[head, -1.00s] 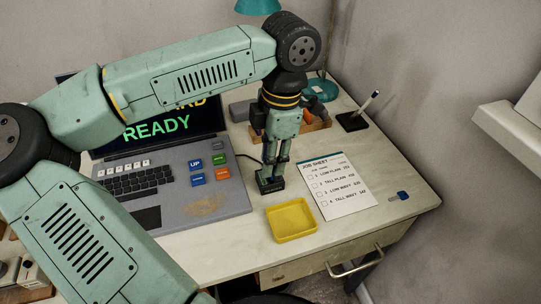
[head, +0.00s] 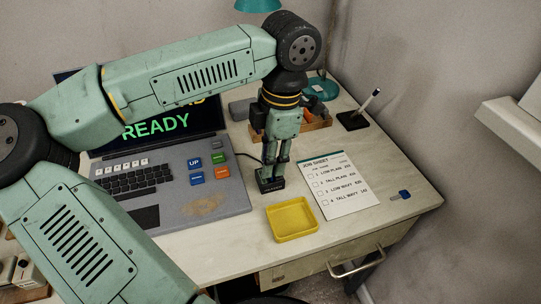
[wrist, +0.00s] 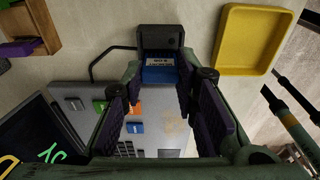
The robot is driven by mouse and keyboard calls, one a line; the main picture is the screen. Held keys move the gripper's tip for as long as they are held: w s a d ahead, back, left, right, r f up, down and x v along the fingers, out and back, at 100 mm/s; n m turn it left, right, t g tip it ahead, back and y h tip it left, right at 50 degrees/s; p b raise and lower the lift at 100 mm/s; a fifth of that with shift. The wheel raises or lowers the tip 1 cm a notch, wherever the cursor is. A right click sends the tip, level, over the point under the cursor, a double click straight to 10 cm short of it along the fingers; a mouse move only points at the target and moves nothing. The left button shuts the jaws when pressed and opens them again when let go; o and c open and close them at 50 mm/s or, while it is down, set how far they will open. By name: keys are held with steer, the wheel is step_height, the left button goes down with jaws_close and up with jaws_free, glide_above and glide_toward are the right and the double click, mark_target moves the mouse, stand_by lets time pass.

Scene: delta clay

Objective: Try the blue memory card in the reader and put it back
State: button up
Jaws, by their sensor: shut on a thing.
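The blue memory card (wrist: 160,73), with a white label, sits between my fingertips in the wrist view. My gripper (wrist: 161,82) is shut on it. The card's far end meets the black reader (wrist: 160,37); I cannot tell how deep it goes in. In the head view my gripper (head: 274,162) points down at the reader (head: 270,184), which stands on the desk right of the laptop (head: 225,205). The card is hidden there by the fingers. The laptop screen (head: 155,127) shows READY in green, with yellow text above it partly covered by my arm.
A yellow tray (head: 292,236) lies empty in front of the reader. A job sheet (head: 342,190) lies to its right, and a small blue-and-grey item (head: 403,194) near the desk's right edge. A wooden organizer (head: 318,124) and a pen stand (head: 353,121) are behind. A cable runs from the reader.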

steer(key=shift+f+b, duration=0.6)
steer(key=shift+f, duration=0.1)
steer(key=shift+f, duration=0.1)
steer(key=o, duration=0.8)
steer(key=shift+o, duration=0.7)
steer(key=shift+o, duration=1.1)
steer(key=shift+r+p, duration=2.05)
steer(key=shift+r, duration=1.5)
